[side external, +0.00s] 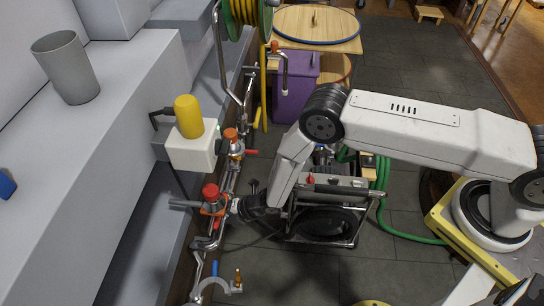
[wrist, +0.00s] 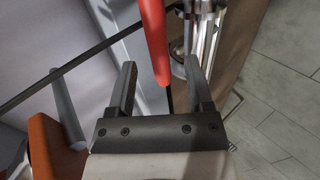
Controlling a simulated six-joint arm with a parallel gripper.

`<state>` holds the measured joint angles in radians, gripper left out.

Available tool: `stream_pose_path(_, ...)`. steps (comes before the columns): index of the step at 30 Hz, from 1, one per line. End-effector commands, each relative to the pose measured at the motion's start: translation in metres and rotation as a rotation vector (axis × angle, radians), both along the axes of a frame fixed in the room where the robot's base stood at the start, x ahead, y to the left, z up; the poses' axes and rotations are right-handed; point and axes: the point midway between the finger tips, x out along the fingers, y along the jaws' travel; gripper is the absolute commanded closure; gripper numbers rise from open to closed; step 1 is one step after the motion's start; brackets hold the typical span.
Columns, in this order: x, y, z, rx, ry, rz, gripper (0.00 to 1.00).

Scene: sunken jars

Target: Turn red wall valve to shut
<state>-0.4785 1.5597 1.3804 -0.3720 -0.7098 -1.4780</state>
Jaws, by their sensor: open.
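A red bar-like handle (wrist: 154,42) comes down from the top of the wrist view into the space between the jaws of my gripper (wrist: 160,72). The jaws are open, one on each side of it, and show gaps. In the side view my gripper (side external: 236,207) is at the wall pipes, beside a red-topped valve (side external: 210,192) with an orange collar and a grey lever. Another valve with an orange top (side external: 231,134) and a short red handle (side external: 251,152) stands farther back. I cannot tell which side-view part is the handle between the jaws.
A white box with a yellow cap (side external: 190,117) juts out above the pipes. A grey cup (side external: 68,68) stands on the ledge. A framed black machine (side external: 325,222) is on the floor beneath my arm, with a green hose (side external: 384,207) beside it. A purple bin (side external: 295,88) stands behind.

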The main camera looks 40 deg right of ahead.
Motion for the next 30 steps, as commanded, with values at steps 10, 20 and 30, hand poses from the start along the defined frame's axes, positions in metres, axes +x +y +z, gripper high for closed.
stream_pose_path(10,0.006,0.006,-0.007,0.000,0.000,0.000,0.34)
stream_pose_path(20,0.012,0.012,-0.014,0.000,0.000,0.000,0.34)
stream_pose_path(30,0.016,0.015,-0.018,0.001,0.001,-0.001,0.34)
